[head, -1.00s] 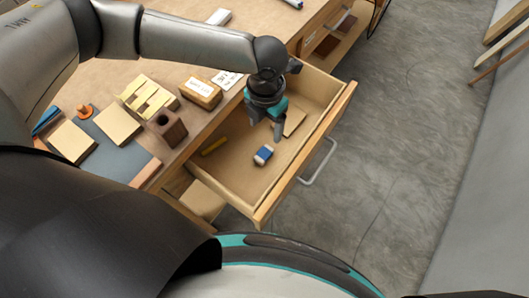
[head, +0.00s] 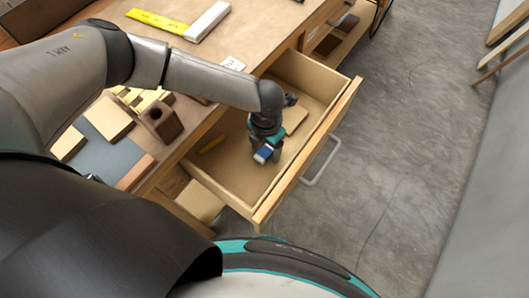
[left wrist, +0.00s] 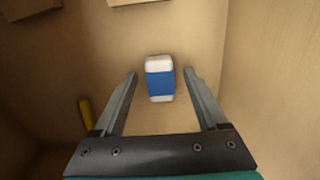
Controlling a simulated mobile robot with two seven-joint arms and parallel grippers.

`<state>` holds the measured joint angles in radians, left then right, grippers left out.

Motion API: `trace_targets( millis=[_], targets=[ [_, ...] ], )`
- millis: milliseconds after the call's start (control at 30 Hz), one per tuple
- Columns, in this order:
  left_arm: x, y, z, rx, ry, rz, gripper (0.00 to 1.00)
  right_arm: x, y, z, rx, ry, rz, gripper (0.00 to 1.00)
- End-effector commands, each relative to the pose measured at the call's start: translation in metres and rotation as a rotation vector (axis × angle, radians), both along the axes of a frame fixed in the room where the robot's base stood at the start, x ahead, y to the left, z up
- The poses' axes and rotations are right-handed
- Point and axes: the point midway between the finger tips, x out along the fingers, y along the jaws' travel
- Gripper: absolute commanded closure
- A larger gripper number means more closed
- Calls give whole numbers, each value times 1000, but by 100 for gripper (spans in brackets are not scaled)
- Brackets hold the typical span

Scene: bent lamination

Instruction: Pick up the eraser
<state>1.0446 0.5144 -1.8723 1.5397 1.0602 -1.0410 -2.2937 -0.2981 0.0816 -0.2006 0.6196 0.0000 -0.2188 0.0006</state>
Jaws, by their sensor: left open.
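The eraser (left wrist: 160,82), white with a blue sleeve, lies on the floor of the open drawer. In the left wrist view it lies between the fingertips of my left gripper (left wrist: 160,76), with a gap on each side. In the head view the eraser (head: 263,154) shows just below my left gripper (head: 270,153), which reaches down into the drawer and partly hides it. My left gripper is open and holds nothing. My right gripper is not in view.
The drawer (head: 290,180) has wooden walls around the eraser. A yellow item (head: 212,144) lies in it to the left, and a flat wood piece (head: 295,118) lies behind. The desk (head: 150,50) holds a dark wooden block (head: 161,122) with a hole.

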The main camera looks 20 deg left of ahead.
Motion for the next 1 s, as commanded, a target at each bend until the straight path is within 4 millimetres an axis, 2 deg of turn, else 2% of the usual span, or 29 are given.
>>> trace_targets(
  millis=[133,800,1000],
  targets=[
    [0,0,1,0,0,0,26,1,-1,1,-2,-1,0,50],
    [0,0,1,0,0,1,100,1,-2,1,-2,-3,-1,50],
    [0,0,1,0,0,1,100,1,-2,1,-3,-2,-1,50]
  ],
)
